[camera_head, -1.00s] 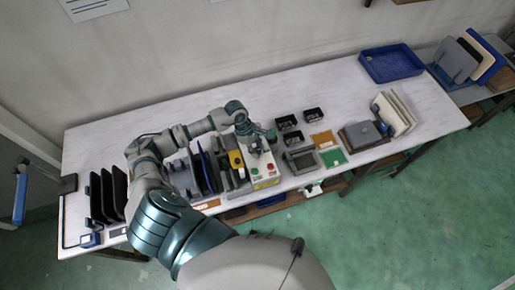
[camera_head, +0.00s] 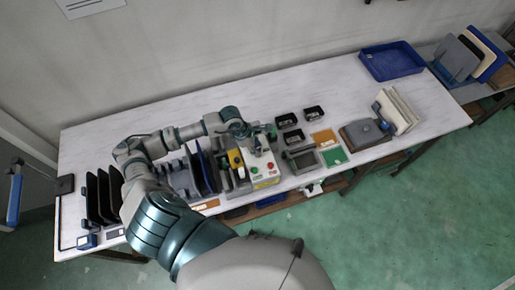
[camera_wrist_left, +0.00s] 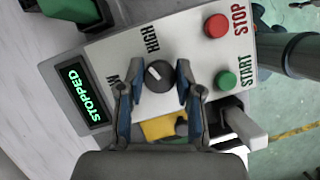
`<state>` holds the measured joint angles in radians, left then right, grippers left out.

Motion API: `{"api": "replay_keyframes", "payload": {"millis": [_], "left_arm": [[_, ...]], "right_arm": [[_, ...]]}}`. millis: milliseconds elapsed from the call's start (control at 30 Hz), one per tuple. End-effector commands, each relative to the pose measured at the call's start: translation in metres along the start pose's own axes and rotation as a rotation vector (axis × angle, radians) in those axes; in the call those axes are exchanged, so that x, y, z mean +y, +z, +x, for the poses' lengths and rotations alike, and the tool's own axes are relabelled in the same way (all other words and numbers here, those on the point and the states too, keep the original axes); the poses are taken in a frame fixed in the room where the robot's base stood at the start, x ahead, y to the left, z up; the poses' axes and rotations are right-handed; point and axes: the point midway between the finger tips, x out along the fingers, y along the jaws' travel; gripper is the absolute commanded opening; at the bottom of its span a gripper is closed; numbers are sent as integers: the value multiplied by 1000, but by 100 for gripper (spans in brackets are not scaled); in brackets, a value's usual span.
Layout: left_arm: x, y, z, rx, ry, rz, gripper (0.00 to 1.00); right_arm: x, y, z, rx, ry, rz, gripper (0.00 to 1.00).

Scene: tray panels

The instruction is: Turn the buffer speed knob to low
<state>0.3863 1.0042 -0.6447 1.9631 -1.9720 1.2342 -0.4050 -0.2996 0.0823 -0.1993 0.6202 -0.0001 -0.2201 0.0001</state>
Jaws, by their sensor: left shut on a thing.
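The buffer speed knob (camera_wrist_left: 161,74) is a dark round dial with a white mark, on a pale control box (camera_wrist_left: 192,50) in the left wrist view. The word HIGH is printed near it, and another label is mostly hidden by a finger. My left gripper (camera_wrist_left: 162,82) is shut on the knob, one finger on each side. The box's display (camera_wrist_left: 84,94) reads STOPPED in green. A red STOP button (camera_wrist_left: 216,26) and a green START button (camera_wrist_left: 225,80) are beside the knob. In the head view, my left gripper (camera_head: 257,143) is over the control box (camera_head: 266,182). My right gripper is not in view.
Dark upright panels (camera_head: 104,195) stand at the table's left. Small black bins (camera_head: 287,120) and a green card (camera_head: 334,156) lie right of the box. A blue tray (camera_head: 391,61) is at the back right. The table's back middle is clear.

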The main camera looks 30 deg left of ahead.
Motion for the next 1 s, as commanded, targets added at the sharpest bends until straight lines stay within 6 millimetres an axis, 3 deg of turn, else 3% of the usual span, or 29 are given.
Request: {"api": "replay_keyframes", "payload": {"millis": [1000], "left_arm": [[-4, -1, 3, 9, 359, -860, 0]], "right_arm": [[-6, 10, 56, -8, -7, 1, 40]]}}
